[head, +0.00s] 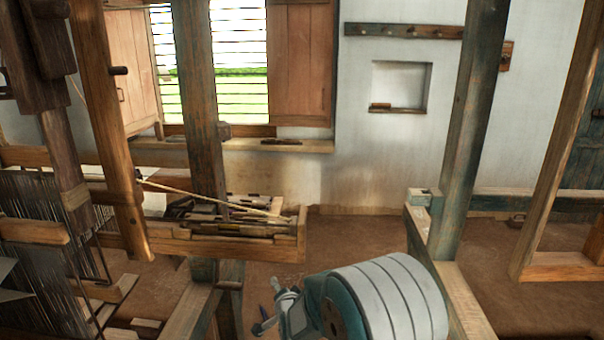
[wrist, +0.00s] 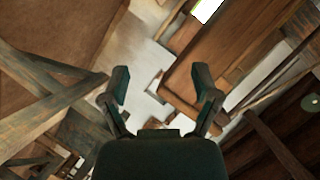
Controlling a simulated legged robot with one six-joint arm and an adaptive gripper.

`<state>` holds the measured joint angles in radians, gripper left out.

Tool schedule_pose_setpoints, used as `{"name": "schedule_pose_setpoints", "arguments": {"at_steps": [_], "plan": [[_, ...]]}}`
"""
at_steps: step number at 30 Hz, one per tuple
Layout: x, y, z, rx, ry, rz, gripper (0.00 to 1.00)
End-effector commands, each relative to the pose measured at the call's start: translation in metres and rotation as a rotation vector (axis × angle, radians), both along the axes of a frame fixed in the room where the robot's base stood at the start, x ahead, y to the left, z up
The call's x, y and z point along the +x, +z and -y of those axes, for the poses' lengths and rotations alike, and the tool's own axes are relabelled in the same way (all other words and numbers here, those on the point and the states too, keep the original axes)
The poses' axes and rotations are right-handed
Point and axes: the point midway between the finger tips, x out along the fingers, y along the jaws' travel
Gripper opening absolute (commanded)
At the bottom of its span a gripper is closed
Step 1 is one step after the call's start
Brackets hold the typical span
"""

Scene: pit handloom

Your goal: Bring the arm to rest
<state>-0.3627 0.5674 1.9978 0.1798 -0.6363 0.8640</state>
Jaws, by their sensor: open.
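My gripper (wrist: 162,82) shows in the wrist view with its two dark fingers spread wide apart. It is open, and nothing is between the fingers. Beyond them are wooden boards and beams, seen tilted and at some distance; neither finger appears to touch anything. In the head view my arm (head: 380,302) is at the bottom centre, a pale ribbed section with a teal collar. Smaller grey parts extend from it to the left, low over the brown floor. I cannot clearly make out the fingers there.
The loom's wooden frame and threads (head: 35,220) stand at the left. A wooden tray (head: 302,235) of shuttles and tools is just above and left of my arm. A post (head: 468,130) rises at the right. A windowsill (head: 240,145) and wall niche (head: 400,86) lie behind.

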Motion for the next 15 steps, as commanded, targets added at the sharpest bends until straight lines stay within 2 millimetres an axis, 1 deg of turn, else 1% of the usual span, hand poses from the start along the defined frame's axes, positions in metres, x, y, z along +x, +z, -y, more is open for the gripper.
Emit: {"name": "schedule_pose_setpoints", "arguments": {"at_steps": [1, 6, 11, 15], "plan": [[-0.005, 0.02, 0.011, -0.031, 0.007, -0.012, 0.8], [-0.032, 0.064, 0.043, -0.154, 0.046, -0.08, 0.8], [-0.068, 0.099, 0.074, -0.271, 0.092, -0.144, 0.8], [-0.106, 0.123, 0.1, -0.368, 0.135, -0.204, 0.8]]}}
